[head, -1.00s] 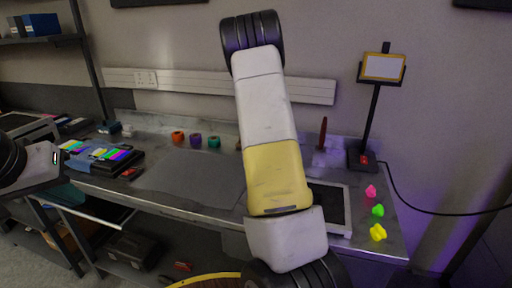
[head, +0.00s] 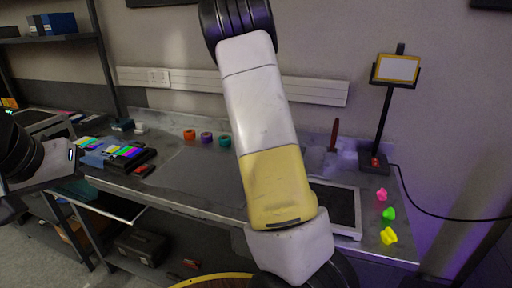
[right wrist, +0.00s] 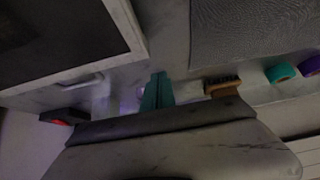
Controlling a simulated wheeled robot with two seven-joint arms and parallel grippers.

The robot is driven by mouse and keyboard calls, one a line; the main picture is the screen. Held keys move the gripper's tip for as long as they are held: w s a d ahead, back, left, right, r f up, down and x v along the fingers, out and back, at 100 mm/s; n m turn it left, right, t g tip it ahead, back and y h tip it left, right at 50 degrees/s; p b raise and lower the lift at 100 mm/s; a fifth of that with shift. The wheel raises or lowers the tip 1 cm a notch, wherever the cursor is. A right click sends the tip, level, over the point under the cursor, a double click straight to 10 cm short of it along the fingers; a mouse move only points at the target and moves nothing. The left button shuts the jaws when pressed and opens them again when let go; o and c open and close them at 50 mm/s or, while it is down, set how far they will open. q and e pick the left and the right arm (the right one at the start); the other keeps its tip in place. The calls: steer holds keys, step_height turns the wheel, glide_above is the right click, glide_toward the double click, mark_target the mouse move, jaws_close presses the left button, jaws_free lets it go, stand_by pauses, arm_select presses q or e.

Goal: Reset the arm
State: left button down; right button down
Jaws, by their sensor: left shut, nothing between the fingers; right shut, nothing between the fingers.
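My left gripper (head: 10,208) is at the left edge of the head view, below my wrist and partly cut off. It is shut and empty, left of the bench and clear of its objects. My right arm rises through the middle of the head view and hides part of the bench. In the right wrist view a grey part of my own body fills the bottom.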

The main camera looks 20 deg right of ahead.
steer(key=s+a+r+n+y, duration=0.2)
steer(key=s+a+r+y, duration=0.1)
steer(key=s+a+r, duration=0.3)
steer(key=s+a+r+n+y, duration=0.15)
steer(key=s+a+r, duration=0.25)
steer(key=a+r, duration=0.4)
steer(key=s+a+r+n+y, duration=0.1)
steer(key=s+a+r, duration=0.3)
steer(key=s, duration=0.4)
steer(key=s+a+r+n+y, duration=0.1)
steer(key=s+a+r+n, duration=0.3)
steer(key=s, duration=0.4)
steer(key=shift+s+a+t, duration=0.25)
steer(key=shift+a+t, duration=0.05)
steer(key=shift+a, duration=0.55)
steer(key=shift+r, duration=0.15)
